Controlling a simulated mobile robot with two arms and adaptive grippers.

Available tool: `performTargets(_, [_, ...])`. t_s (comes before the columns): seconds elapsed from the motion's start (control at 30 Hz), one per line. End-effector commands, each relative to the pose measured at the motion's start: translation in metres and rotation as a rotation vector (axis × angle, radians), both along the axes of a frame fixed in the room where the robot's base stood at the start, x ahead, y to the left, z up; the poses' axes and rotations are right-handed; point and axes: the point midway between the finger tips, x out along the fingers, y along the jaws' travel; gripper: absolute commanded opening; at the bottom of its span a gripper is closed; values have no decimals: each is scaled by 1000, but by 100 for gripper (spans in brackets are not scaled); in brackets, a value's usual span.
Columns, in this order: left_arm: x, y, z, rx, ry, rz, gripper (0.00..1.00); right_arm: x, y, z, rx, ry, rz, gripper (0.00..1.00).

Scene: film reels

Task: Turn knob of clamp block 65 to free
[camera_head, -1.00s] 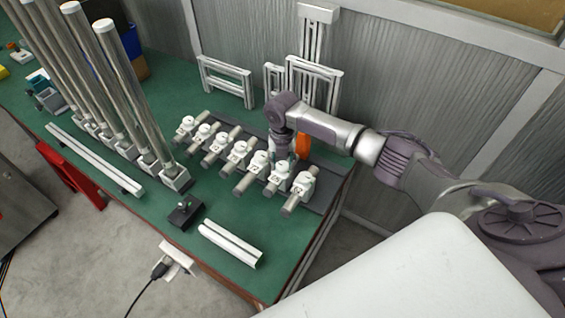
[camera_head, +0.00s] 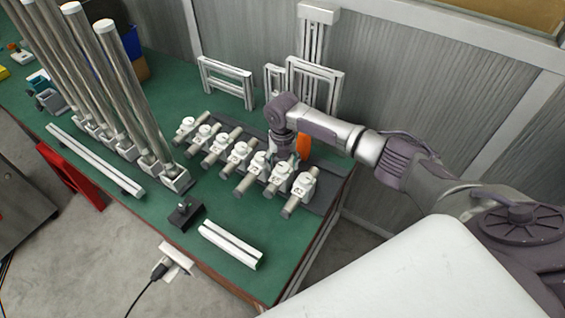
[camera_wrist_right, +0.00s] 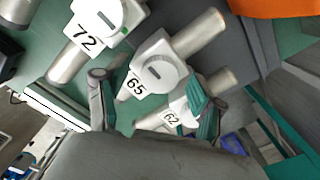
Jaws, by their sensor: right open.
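Clamp block 65 (camera_wrist_right: 150,72) is a white block on a grey metal rod, with a round, slotted white knob (camera_wrist_right: 159,74) on top. In the head view it is near the right end of the row of blocks (camera_head: 279,180). My right gripper (camera_wrist_right: 147,84) is open, one finger on each side of block 65 in the wrist view, and holds nothing. Whether the fingers touch the block or knob I cannot tell. In the head view the right gripper (camera_head: 283,157) hangs over the right part of the row. My left gripper is not in view.
Block 72 (camera_wrist_right: 95,25), with a green mark by its knob, and block 62 (camera_wrist_right: 176,112), partly hidden by a finger, flank block 65. An orange object (camera_head: 303,146) stands close behind the gripper. White profiles (camera_head: 231,243) and a small black box (camera_head: 185,216) lie in front.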

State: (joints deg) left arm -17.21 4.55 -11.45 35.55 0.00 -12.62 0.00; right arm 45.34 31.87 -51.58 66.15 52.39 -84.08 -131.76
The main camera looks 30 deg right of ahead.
Motion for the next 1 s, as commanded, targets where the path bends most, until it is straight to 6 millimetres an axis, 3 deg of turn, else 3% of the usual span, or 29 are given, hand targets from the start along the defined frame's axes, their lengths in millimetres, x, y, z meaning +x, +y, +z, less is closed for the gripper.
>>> performTargets(0.27, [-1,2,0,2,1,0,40,1,-1,8,0,-1,-2,68])
performTargets(0.7, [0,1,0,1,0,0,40,1,0,94,-1,-4,0,68])
performTargets(1.0, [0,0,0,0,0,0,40,0,0,120,-1,0,0,68])
